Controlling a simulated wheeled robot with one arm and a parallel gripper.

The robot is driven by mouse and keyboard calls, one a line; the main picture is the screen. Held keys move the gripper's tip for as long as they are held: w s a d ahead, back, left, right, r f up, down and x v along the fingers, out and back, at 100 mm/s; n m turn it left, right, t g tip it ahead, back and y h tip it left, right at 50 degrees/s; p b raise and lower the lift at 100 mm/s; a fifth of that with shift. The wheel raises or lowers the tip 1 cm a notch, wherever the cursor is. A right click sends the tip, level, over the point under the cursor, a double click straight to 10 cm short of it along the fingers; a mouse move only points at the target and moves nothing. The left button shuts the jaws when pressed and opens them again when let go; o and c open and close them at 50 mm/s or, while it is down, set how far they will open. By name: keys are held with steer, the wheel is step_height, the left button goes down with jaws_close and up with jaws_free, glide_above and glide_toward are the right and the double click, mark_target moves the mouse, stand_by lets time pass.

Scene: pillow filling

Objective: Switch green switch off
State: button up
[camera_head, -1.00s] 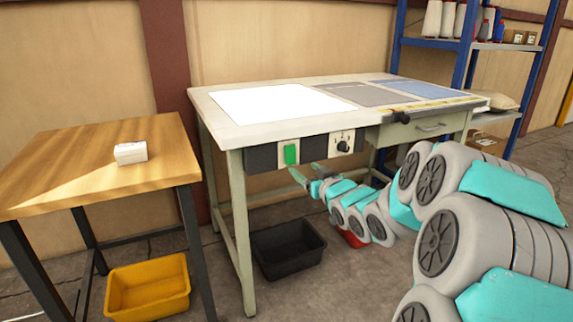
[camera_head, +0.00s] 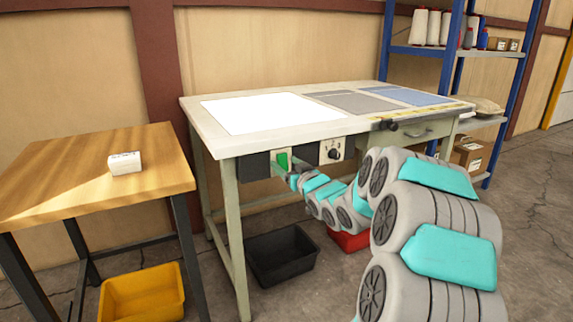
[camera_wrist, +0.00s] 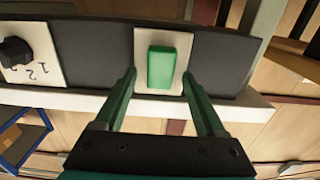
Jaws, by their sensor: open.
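The green switch (camera_head: 283,161) sits on a pale plate in the dark front panel under the worktable's top. In the wrist view the green switch (camera_wrist: 162,67) is large and lit-looking, on its white plate, just beyond the fingertips. My gripper (camera_wrist: 159,80) is open and empty, with one dark green finger on either side of the switch's lower part in the picture. In the head view my gripper (camera_head: 283,175) is at the panel, partly overlapping the switch's lower edge. I cannot tell whether the fingers touch the panel.
A black knob (camera_head: 333,153) with a numbered plate is right of the switch. The worktable (camera_head: 190,112) bears a bright white panel. A wooden table (camera_head: 60,190) with a small white box (camera_head: 125,163) stands at left. Black (camera_head: 282,258), yellow (camera_head: 142,292) and red (camera_head: 350,240) bins are on the floor.

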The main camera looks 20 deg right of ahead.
jaws_close()
stand_by(0.6)
